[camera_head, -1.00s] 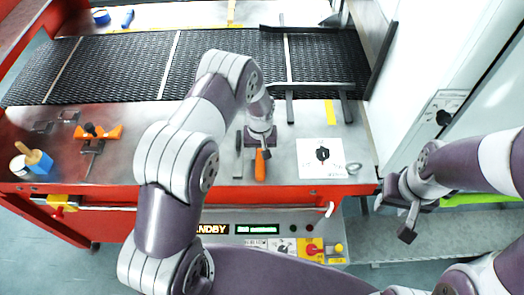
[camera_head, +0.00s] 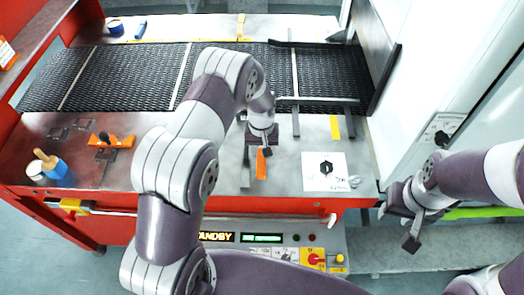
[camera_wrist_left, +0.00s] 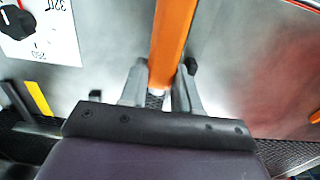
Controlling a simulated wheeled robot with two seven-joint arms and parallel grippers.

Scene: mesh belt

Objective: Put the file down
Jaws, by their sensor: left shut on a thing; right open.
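The file (camera_head: 261,163) shows its orange handle, pointing toward the table's front edge in the head view. My left gripper (camera_head: 259,149) is shut on it above the metal worktop (camera_head: 212,175). In the left wrist view the orange handle (camera_wrist_left: 172,40) runs up from between the two fingers (camera_wrist_left: 160,90). The rest of the file is hidden, and I cannot tell whether it touches the worktop. My right gripper (camera_head: 401,222) is open and empty off the right end of the table.
An orange tool (camera_head: 112,140) and a blue pot (camera_head: 56,168) stand left. The black mesh belt (camera_head: 130,75) runs behind.

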